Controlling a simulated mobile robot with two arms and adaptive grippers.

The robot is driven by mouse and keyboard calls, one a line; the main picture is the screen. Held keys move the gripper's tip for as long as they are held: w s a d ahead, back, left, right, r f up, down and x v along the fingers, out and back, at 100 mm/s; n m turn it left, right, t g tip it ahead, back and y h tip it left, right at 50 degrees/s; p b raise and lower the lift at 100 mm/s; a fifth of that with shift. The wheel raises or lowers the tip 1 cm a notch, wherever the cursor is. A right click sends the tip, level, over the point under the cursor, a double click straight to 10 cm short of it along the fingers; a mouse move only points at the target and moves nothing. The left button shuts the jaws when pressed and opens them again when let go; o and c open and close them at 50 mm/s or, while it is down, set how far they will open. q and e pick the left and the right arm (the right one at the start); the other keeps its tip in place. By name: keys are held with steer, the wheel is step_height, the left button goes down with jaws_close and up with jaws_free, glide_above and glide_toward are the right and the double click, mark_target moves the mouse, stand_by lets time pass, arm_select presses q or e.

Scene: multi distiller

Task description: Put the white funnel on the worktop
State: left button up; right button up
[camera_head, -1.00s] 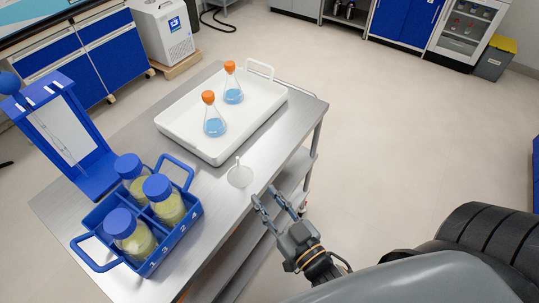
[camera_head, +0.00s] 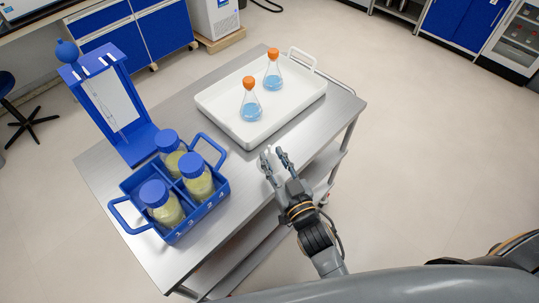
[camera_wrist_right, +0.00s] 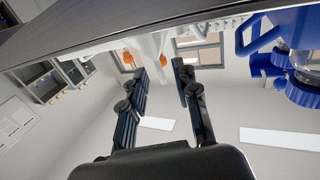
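The white funnel (camera_head: 265,163) is small and translucent. It is on the bare metal worktop (camera_head: 208,236) of the cart, near its front edge, partly hidden by my right gripper (camera_head: 274,151). My right gripper is open, its two fingers apart, with its tips right at the funnel. In the right wrist view my gripper (camera_wrist_right: 161,68) shows both fingers spread, and the pale funnel (camera_wrist_right: 149,46) appears beyond the fingertips. I cannot tell whether a finger touches it. My left gripper is not in view.
A white tray (camera_head: 232,125) with two orange-capped flasks (camera_head: 250,102) of blue liquid stands behind the funnel. A blue carrier (camera_head: 181,233) with blue-capped bottles stands to the left. A blue stand (camera_head: 137,144) is behind the carrier. Bare worktop lies between carrier and tray.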

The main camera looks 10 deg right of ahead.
mark_target(269, 153)
steer(key=w, duration=0.2)
steer(key=shift+w+a+r, duration=0.1)
steer(key=shift+w+a, duration=0.15)
steer(key=shift+w, duration=0.45)
steer(key=shift+s, duration=0.1)
steer(key=shift+c, duration=0.7)
jaws_close()
arm_select(q)
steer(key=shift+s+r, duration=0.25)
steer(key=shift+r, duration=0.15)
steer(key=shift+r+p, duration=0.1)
steer(key=shift+p, duration=0.2)
